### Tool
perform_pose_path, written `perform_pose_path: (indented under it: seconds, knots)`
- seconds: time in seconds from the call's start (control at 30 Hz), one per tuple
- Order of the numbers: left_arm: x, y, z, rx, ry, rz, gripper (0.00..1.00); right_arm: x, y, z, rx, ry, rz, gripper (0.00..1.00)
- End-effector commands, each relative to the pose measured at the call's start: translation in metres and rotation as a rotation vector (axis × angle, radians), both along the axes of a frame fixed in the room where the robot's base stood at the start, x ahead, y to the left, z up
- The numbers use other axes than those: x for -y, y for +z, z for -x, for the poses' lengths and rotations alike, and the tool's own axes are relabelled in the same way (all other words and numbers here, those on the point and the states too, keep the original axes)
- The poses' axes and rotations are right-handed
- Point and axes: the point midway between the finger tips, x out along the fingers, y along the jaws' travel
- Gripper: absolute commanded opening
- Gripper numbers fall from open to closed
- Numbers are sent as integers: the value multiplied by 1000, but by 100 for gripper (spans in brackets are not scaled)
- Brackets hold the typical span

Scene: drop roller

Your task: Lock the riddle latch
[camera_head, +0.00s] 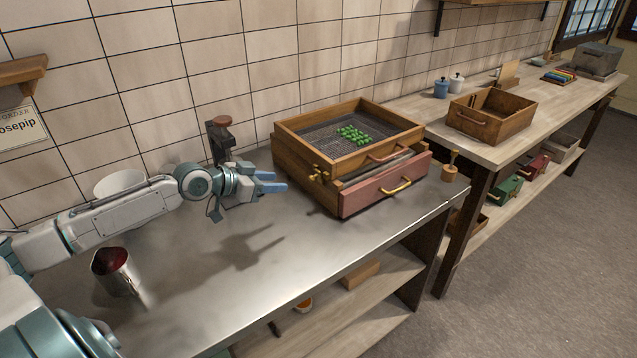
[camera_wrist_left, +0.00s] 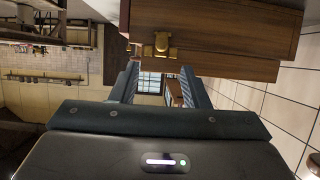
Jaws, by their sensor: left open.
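The riddle (camera_head: 378,148), a wooden-framed sieve with several green pieces on its mesh, sits on top of a wooden box with a red-fronted drawer (camera_head: 385,187). The brass riddle latch (camera_head: 318,175) is on the riddle's left front side. It also shows in the left wrist view (camera_wrist_left: 162,46), against the wooden side and just beyond the fingers. My left gripper (camera_head: 283,182) is open and empty, pointing at the latch from the left with a gap between. Its two fingers also show in the left wrist view (camera_wrist_left: 160,82). My right gripper is out of view.
A metal cup with dark red contents (camera_head: 113,271) and a white bowl (camera_head: 120,183) stand near my left arm. A dark post-like fixture (camera_head: 220,140) stands behind the gripper. A small wooden-handled tool (camera_head: 451,168) stands right of the box. The steel counter's front is clear.

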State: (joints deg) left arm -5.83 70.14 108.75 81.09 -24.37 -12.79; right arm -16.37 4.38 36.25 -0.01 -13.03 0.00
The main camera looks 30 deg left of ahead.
Motion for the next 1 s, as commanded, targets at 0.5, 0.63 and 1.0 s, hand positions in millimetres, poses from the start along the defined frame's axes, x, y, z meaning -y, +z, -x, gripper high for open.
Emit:
perform_pose_path:
  seconds: [0.5, 0.63, 1.0]
  knots:
    - [2, -7, -21, 16, 10, 9, 42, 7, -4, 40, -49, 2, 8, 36]
    - [7, -11, -30, 13, 8, 10, 42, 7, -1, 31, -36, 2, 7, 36]
    - [21, -25, -63, 13, 8, 10, 42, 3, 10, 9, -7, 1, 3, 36]
